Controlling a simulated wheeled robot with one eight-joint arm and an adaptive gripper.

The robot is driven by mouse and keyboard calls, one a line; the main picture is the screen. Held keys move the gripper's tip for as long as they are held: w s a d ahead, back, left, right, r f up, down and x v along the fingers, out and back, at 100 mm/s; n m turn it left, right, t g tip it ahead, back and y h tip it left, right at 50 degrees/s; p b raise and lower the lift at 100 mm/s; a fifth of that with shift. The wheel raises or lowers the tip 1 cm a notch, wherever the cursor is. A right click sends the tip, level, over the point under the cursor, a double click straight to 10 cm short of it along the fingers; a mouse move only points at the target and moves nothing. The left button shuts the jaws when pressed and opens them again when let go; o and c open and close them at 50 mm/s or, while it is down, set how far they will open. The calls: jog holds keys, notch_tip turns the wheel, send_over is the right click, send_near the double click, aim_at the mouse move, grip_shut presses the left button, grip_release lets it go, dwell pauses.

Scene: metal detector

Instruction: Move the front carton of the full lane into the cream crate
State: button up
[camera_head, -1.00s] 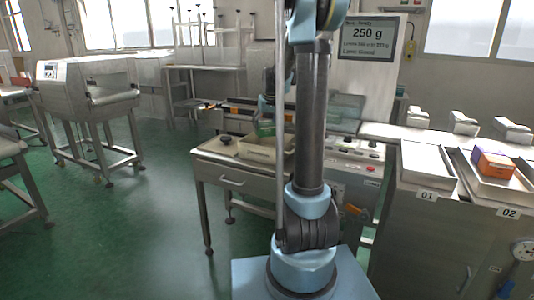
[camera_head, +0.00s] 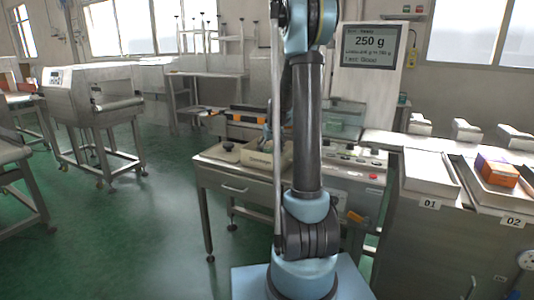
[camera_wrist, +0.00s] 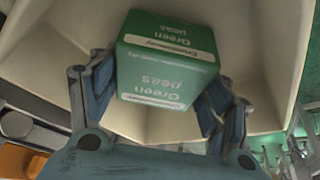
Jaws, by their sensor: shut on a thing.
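A green carton labelled "Green peas" (camera_wrist: 166,58) is between the fingers of my gripper (camera_wrist: 160,88) in the wrist view. The fingers are shut on its two sides. The cream crate (camera_wrist: 265,65) surrounds the carton in that view, with its walls and floor showing around it. Whether the carton touches the crate floor I cannot tell. In the head view the cream crate (camera_head: 256,160) stands on the steel table, partly hidden behind my arm. The carton and my fingers cannot be made out there.
Tray 01 (camera_head: 430,172) at the right looks empty. Tray 02 (camera_head: 490,186) holds an orange and purple carton (camera_head: 497,172). A screen reading 250 g (camera_head: 370,44) stands behind the table. Green floor (camera_head: 150,230) is open at the left.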

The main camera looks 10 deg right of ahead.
jog(key=o, duration=1.2)
jog(key=shift+o, duration=0.2)
jog(key=shift+r, duration=0.1)
jog(key=a+v, duration=0.1)
jog(key=v, duration=1)
jog(key=s, duration=1.2)
jog(key=s+f, duration=0.4)
jog(key=s, duration=0.5)
jog(key=s+f+m+g, duration=0.1)
jog(key=s+f, duration=0.3)
jog(key=s, duration=0.6)
jog(key=s+a+f+g, duration=0.1)
jog(key=s+f, duration=0.3)
jog(key=s, duration=0.5)
jog(key=shift+s+m+h, duration=0.3)
jog(key=shift+s, duration=0.1)
